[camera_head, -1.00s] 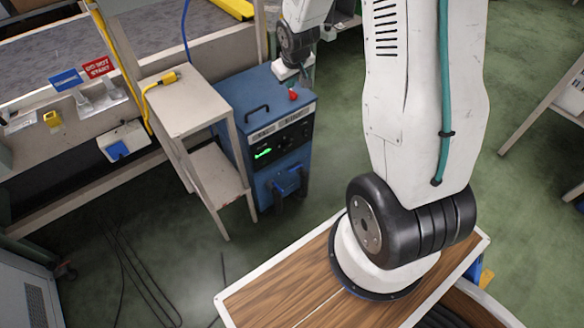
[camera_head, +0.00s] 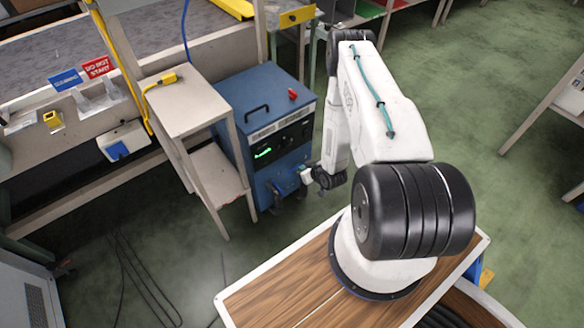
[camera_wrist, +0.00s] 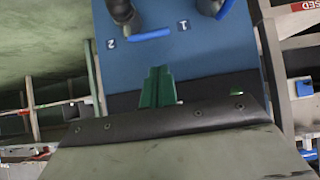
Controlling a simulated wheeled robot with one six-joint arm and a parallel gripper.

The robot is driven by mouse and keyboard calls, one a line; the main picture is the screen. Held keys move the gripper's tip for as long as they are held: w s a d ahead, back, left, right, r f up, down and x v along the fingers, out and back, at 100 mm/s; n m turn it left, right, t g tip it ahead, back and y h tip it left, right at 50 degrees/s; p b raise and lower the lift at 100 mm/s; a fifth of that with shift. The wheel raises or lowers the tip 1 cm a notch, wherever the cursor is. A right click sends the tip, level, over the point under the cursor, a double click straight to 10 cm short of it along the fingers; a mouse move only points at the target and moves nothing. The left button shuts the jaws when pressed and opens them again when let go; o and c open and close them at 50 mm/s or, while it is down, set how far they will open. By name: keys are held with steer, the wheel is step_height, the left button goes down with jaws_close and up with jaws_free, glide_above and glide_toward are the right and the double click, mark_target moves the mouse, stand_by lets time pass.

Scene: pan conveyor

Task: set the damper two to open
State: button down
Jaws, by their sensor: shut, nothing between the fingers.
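The blue cabinet (camera_head: 255,95) stands left of my arm in the head view. In the wrist view its blue front (camera_wrist: 200,60) has two dark pipe stubs with small number labels. The left stub (camera_wrist: 122,10), whose label seems to read 2, has a blue lever (camera_wrist: 150,35) lying crosswise beside it. The right stub (camera_wrist: 207,5) has a blue lever (camera_wrist: 226,8), cut off by the top edge. My gripper (camera_wrist: 158,75) has green fingers, shut and empty, apart from both levers. In the head view my gripper (camera_head: 306,176) is at the cabinet's lower front and hides part of the fittings.
A red knob (camera_head: 293,93) and a black handle (camera_head: 256,114) are on the cabinet top. A pale side table (camera_head: 190,108) stands against its left. A bench with blue and red signs (camera_head: 97,67) runs along the left. Green floor (camera_head: 470,100) is free at right.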

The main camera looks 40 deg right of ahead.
steer(key=x, duration=1)
steer(key=shift+s+a+f, duration=0.1)
steer(key=shift+f, duration=0.05)
steer(key=shift+a, duration=0.1)
